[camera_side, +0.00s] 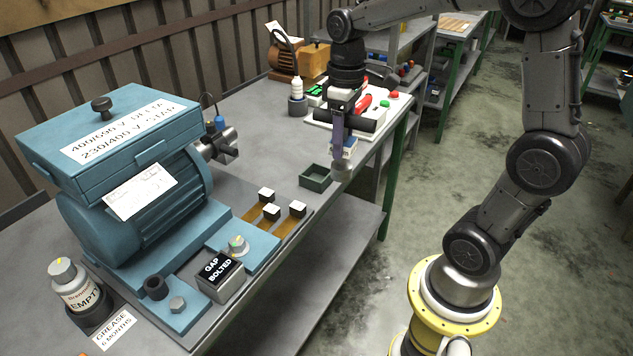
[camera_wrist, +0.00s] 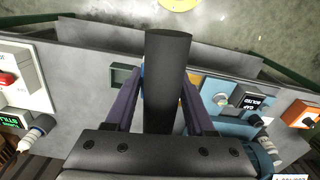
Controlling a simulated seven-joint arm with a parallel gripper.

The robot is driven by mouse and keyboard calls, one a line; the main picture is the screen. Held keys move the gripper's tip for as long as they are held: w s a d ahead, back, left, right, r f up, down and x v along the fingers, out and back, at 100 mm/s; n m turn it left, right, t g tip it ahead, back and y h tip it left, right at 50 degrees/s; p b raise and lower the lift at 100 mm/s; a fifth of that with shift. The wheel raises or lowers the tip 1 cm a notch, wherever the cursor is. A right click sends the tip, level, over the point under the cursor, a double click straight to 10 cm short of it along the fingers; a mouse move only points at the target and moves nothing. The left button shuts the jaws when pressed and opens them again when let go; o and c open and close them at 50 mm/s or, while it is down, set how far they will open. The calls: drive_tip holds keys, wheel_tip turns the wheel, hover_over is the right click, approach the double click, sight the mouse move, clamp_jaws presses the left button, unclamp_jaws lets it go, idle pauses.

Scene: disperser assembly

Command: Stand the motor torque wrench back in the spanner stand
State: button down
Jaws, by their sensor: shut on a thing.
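My gripper (camera_side: 339,148) is shut on the motor torque wrench and holds it above the bench near its front edge. The wrench has a thick black crosswise handle (camera_side: 362,124), a blue and white body below it, and a grey lower end (camera_side: 342,171) pointing down. In the wrist view the black handle (camera_wrist: 167,75) fills the middle and hides much of what lies beneath, with purple fingers on both sides. I cannot tell for certain which item is the spanner stand; a black open-topped cup (camera_side: 156,288) stands on the blue motor base.
A small green tray (camera_side: 316,178) lies just left of the wrench's lower end. The blue motor (camera_side: 140,200), terminal pieces (camera_side: 270,211) and GAP BOLTED block (camera_side: 220,276) occupy the near bench.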

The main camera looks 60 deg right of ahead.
drive_tip(key=w+d+f+m, duration=0.1)
drive_tip(key=w+d+f, duration=0.2)
drive_tip(key=w+d, duration=0.4)
drive_tip(key=shift+w+d+f, duration=0.25)
drive_tip(key=shift+w+f, duration=0.5)
drive_tip(key=shift+f, duration=0.7)
drive_tip(key=shift+w+d+f, duration=0.25)
drive_tip(key=shift+w+f, duration=0.45)
drive_tip(key=shift+f, duration=0.8)
drive_tip(key=shift+w+d+f, duration=0.25)
drive_tip(key=shift+w+f, duration=0.5)
drive_tip(key=shift+f, duration=0.7)
drive_tip(key=shift+f, duration=0.2)
drive_tip(key=shift+c, duration=1.2)
unclamp_jaws()
